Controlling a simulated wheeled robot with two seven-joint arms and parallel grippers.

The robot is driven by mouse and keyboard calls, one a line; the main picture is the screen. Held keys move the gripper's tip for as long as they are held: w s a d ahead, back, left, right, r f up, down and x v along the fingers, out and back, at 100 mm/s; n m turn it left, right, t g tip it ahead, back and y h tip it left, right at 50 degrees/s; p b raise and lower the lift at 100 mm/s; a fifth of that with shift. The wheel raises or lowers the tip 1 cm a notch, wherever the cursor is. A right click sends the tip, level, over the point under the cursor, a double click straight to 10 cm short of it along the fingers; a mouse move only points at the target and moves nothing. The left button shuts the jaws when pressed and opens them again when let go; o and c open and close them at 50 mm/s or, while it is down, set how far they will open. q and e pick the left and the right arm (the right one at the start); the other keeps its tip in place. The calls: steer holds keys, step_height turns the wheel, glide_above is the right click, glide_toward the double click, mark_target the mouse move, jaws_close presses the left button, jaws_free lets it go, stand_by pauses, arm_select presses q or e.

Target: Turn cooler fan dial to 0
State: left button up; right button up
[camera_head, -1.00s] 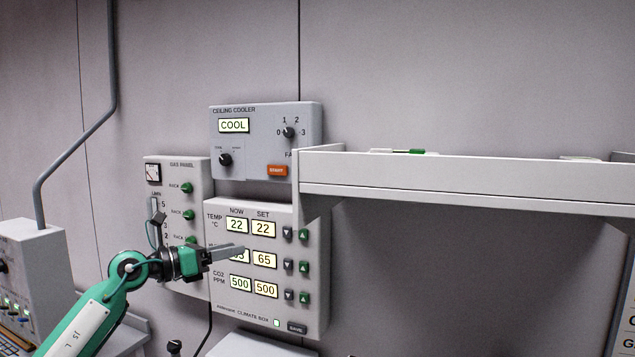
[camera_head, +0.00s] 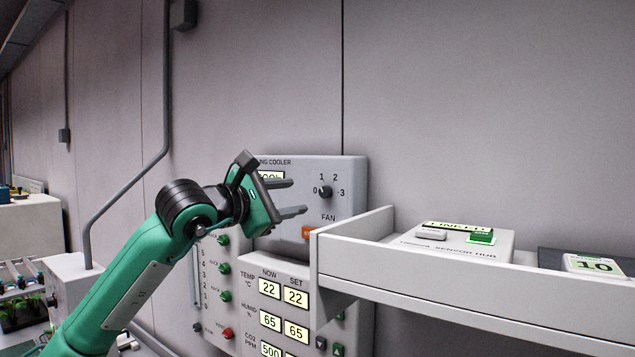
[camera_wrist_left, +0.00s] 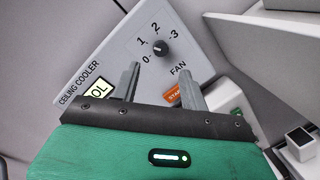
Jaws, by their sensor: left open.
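The ceiling cooler panel (camera_head: 350,215) is a grey box on the wall. Its fan dial (camera_head: 325,192) is a small black knob with marks 0 to 3 around it. I cannot tell which mark it points to. My left gripper (camera_head: 297,197) is open and empty, its two fingers just left of the dial and pointing toward it. In the left wrist view the dial (camera_wrist_left: 161,46) shows just beyond and between the fingertips (camera_wrist_left: 160,72), apart from them. The gripper hides part of the COOL display and the mode knob. My right gripper is not in view.
A white shelf (camera_head: 450,283) juts out right of and below the cooler, with a sensor hub (camera_head: 460,245) on it. The climate box (camera_head: 292,275) and gas panel (camera_head: 210,290) are below. An orange start button (camera_head: 307,232) sits below the dial.

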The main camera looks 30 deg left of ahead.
mark_target(322, 193)
arm_select(q)
steer(key=p+x, duration=0.3)
steer(key=x, duration=0.3)
steer(key=shift+r, duration=0.1)
steer(key=shift+w+d, duration=0.1)
steer(key=shift+w, duration=0.25)
steer(key=shift+w+d+p, duration=0.15)
steer(key=shift+w+p, duration=0.2)
steer(key=shift+w, duration=0.2)
steer(key=shift+f, duration=0.25)
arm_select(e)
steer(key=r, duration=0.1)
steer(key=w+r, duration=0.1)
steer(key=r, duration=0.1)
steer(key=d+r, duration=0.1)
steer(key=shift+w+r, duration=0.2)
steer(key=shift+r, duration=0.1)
arm_select(q)
steer(key=shift+s, duration=0.1)
jaws_close()
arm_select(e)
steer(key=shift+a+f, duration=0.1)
